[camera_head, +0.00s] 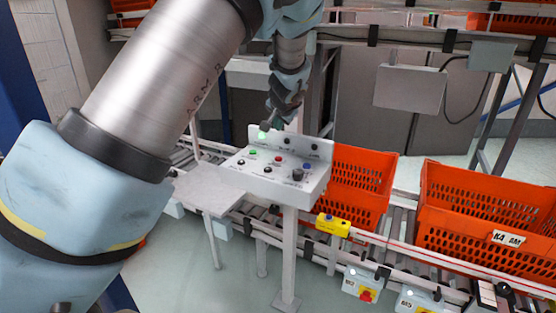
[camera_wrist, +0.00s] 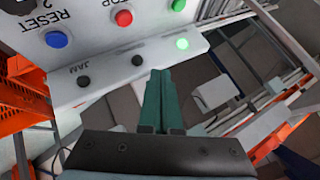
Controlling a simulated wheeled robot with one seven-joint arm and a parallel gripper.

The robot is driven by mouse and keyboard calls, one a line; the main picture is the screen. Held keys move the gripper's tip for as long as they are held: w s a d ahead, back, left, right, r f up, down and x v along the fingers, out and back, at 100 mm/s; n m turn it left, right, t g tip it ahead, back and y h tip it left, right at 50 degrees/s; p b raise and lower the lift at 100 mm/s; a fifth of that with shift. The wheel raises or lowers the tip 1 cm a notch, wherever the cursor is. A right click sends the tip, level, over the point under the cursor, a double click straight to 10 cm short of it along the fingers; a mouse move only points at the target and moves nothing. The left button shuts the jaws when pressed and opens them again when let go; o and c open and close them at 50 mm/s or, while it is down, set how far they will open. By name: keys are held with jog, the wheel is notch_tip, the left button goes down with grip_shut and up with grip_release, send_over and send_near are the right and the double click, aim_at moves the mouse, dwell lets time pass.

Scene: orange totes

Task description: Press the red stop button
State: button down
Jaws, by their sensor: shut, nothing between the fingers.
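The red stop button (camera_head: 278,159) sits in the middle of the back row on the sloping face of a white control panel (camera_head: 322,182). In the wrist view the red button (camera_wrist: 124,17) is near the top edge, with a partly cut-off label ending in "TOP". My gripper (camera_head: 267,126) is at the panel's raised back strip, behind and left of the red button in the head view. In the wrist view its teal fingers (camera_wrist: 160,72) are together and empty, pointing toward the strip and apart from the red button. I cannot tell whether they touch the strip.
A green button (camera_head: 253,152) and a blue button (camera_head: 307,166) flank the red one. Orange totes (camera_head: 485,215) stand on the conveyor to the right. A yellow box (camera_head: 333,225) is below the panel.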

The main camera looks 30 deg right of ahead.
jog(key=b, duration=0.5)
send_over(278, 160)
notch_tip(278, 160, down, 7)
jog(key=shift+f, duration=0.5)
jog(key=shift+f+b, duration=0.1)
jog(key=shift+b, duration=0.2)
dwell(1.1)
jog(key=shift+f+b, duration=0.3)
jog(key=shift+b, duration=0.1)
jog(key=shift+f+b, duration=0.5)
dwell(0.6)
jog(key=shift+r, duration=0.15)
jog(key=shift+r+p, duration=0.45)
jog(key=shift+r, duration=0.35)
